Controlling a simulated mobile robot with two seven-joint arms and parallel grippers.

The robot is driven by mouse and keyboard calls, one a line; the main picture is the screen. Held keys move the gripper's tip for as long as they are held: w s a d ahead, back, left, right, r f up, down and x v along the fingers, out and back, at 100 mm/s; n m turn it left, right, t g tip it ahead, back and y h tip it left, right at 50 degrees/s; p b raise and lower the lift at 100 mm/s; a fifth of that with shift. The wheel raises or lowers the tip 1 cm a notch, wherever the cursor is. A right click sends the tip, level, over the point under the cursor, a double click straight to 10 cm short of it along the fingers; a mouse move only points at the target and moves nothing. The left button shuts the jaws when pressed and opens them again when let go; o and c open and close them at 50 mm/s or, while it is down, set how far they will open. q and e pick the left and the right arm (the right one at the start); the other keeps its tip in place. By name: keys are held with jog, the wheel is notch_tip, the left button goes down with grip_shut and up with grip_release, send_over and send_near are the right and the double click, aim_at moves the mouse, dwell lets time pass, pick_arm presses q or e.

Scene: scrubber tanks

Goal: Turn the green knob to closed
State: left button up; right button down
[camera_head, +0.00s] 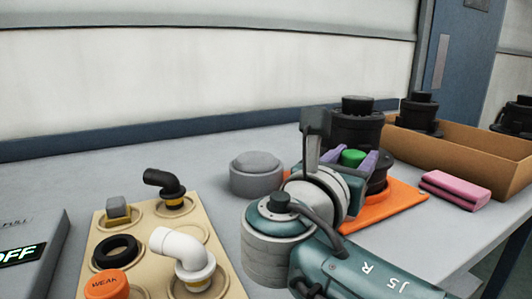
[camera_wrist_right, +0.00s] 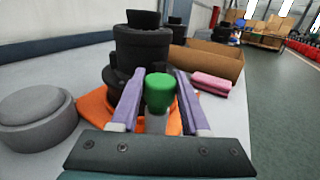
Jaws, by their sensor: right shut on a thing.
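The green knob (camera_wrist_right: 160,92) sits on the front of a black tank (camera_wrist_right: 142,50) in the right wrist view. It also shows in the head view (camera_head: 352,157). My right gripper (camera_wrist_right: 158,88) has its two purple fingers on either side of the knob and is shut on it. In the head view the right gripper (camera_head: 352,160) reaches the knob from the front, and my wrist hides part of the tank's base. The black tank stands on an orange mat (camera_head: 402,205). The knob's markings are not readable. My left gripper is not in view.
A grey round lid (camera_head: 256,174) stands left of the gripper. A tan tray (camera_head: 130,255) holds pipe fittings at the lower left. A pink block (camera_head: 455,190) and a cardboard box (camera_head: 450,152) with black tanks are to the right.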

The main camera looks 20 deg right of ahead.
jog(key=shift+c, duration=1.9)
grip_release()
jog(key=v, duration=1)
jog(key=shift+p, duration=0.4)
